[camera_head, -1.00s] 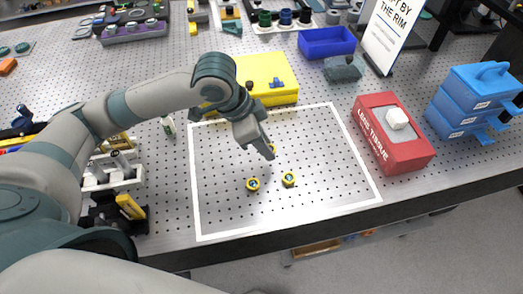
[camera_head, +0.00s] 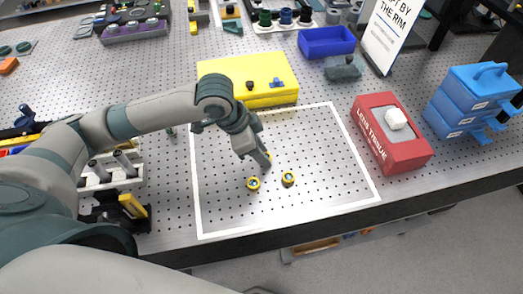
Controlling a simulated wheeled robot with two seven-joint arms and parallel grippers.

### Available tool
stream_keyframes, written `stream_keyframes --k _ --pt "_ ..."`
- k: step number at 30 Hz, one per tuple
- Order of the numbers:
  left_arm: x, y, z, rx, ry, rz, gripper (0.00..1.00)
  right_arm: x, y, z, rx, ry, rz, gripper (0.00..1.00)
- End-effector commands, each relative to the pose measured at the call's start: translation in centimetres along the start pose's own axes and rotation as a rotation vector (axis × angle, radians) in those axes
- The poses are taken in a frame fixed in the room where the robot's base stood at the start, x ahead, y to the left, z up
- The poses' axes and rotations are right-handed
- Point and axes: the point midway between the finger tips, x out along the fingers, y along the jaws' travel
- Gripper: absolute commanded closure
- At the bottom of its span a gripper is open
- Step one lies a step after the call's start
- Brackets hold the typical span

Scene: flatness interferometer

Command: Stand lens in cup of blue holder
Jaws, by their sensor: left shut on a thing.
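Two small round lenses with yellow rims, the left one (camera_head: 253,184) and the right one (camera_head: 288,179), lie on the perforated table inside a white outlined area. My left gripper (camera_head: 265,160) is low over this area, just behind and between them. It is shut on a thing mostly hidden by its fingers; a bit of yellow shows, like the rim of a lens. On the yellow case (camera_head: 230,69) are a small blue piece (camera_head: 277,83) and a dark piece (camera_head: 250,86). The blue piece may be the blue holder; its cup is too small to make out. My right gripper is not in view.
A red lens tissue box (camera_head: 367,128) stands right of the outlined area, with stacked blue drawers (camera_head: 468,98) beyond. A blue bin (camera_head: 326,42) and a sign (camera_head: 387,35) stand behind. The right part of the outlined area is clear.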

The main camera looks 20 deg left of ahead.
Motion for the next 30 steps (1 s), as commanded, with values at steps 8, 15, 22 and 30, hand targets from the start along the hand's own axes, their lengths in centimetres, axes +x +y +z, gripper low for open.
stream_keyframes --k 8,15,22,30 --pt "0.1 0.0 0.0 0.0 0.0 0.0 0.96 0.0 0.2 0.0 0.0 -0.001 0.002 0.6" --pt "0.2 0.0 0.1 0.0 0.001 0.0 0.56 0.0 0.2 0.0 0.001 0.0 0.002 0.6" --pt "0.2 0.0 0.0 0.0 0.001 0.0 0.56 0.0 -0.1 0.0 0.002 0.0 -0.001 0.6" --pt "-1.4 -0.1 -0.1 0.001 0.003 -0.002 0.56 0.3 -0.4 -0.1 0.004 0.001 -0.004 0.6"
